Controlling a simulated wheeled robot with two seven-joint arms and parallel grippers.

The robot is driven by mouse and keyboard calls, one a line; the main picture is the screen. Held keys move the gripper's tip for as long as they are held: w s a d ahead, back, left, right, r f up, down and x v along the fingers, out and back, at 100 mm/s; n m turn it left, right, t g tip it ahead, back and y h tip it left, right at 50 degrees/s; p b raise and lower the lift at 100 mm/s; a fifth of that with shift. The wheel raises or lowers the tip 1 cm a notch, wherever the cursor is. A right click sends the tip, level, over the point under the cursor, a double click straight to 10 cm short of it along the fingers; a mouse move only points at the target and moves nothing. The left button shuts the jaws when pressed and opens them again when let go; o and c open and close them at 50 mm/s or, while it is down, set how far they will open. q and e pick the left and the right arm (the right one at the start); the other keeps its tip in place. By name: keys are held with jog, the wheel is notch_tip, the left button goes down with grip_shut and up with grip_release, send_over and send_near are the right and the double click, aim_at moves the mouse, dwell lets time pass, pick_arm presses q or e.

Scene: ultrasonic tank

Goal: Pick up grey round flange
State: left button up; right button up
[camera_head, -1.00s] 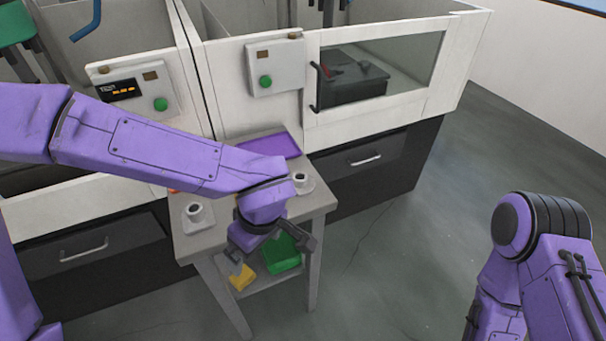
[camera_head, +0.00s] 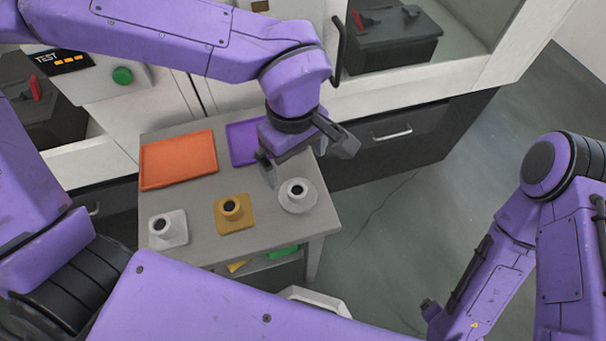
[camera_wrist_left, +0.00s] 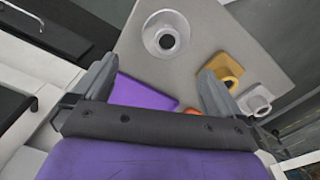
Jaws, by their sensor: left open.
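The grey round flange (camera_head: 298,203) has a round base and a raised hollow collar. It stands upright at the right front of the small grey table (camera_head: 197,200). My left gripper (camera_head: 306,160) is open and empty, above the table and just behind the flange in the head view. In the left wrist view the flange (camera_wrist_left: 156,48) lies beyond the fingertips of my left gripper (camera_wrist_left: 158,75), near the top and between them. The fingers look apart from it. My right arm shows at the right, but its gripper does not show.
A gold square flange (camera_head: 236,221) and a light grey square flange (camera_head: 168,239) stand to the left of the round one. An orange tray (camera_head: 178,160) and a purple tray (camera_head: 242,143) lie at the table's back. White machines (camera_head: 420,85) stand behind the table.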

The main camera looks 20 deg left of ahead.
aim_at(297, 191)
pick_arm(q)
jog(key=f, duration=0.2)
jog(key=s+f, duration=0.1)
jog(key=f, duration=0.2)
jog(key=f+b, duration=0.1)
jog(key=f, duration=0.2)
jog(key=shift+s+d+f, duration=0.25)
jog(key=shift+d, duration=0.15)
jog(key=c, duration=1)
